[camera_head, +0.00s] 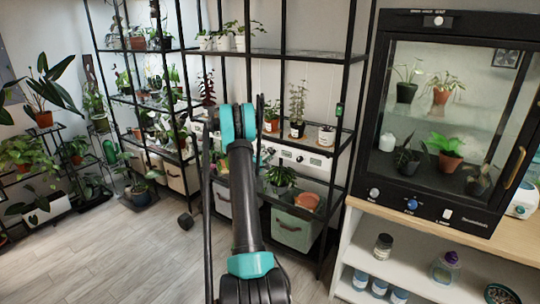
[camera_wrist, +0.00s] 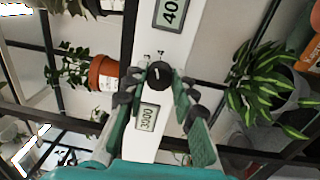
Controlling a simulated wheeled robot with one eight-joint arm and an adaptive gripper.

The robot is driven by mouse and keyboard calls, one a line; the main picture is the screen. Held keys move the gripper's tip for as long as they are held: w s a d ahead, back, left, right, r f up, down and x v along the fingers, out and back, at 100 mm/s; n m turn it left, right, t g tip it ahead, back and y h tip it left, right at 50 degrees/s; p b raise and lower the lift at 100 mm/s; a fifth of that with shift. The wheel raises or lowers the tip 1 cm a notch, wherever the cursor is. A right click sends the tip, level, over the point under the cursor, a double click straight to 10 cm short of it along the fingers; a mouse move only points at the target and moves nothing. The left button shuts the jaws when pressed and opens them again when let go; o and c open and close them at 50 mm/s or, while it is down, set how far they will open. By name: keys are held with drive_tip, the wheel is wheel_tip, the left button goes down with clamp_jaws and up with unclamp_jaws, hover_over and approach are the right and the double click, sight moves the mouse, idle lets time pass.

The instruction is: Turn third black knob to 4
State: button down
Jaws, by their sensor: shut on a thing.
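A long white control panel (camera_head: 318,170) is mounted on the middle shelf rack, with small displays and dark knobs; my arm hides its left part. In the wrist view the panel (camera_wrist: 176,45) runs up the picture. A round black knob (camera_wrist: 158,75) with a pale pointer line sits on it between two displays. My gripper (camera_wrist: 159,79) is shut on this black knob, one dark fingertip on either side. The lower display (camera_wrist: 148,117) seems to read 3500; the upper display (camera_wrist: 171,12) is cut off after 40. I cannot tell the knob's place in the row or any scale numbers.
Potted plants stand close around the panel, among them one in a terracotta pot (camera_wrist: 103,73) and a striped leafy plant (camera_wrist: 262,90). Black rack posts (camera_head: 343,130) flank the panel. A glass-fronted cabinet (camera_head: 450,120) stands at right. The wooden floor (camera_head: 120,250) at left is clear.

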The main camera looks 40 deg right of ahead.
drive_tip(key=shift+f+m, duration=0.1)
drive_tip(key=shift+m, duration=1.3)
drive_tip(key=c, duration=1.2)
unclamp_jaws()
drive_tip(key=v, duration=1.2)
drive_tip(key=shift+w, duration=0.1)
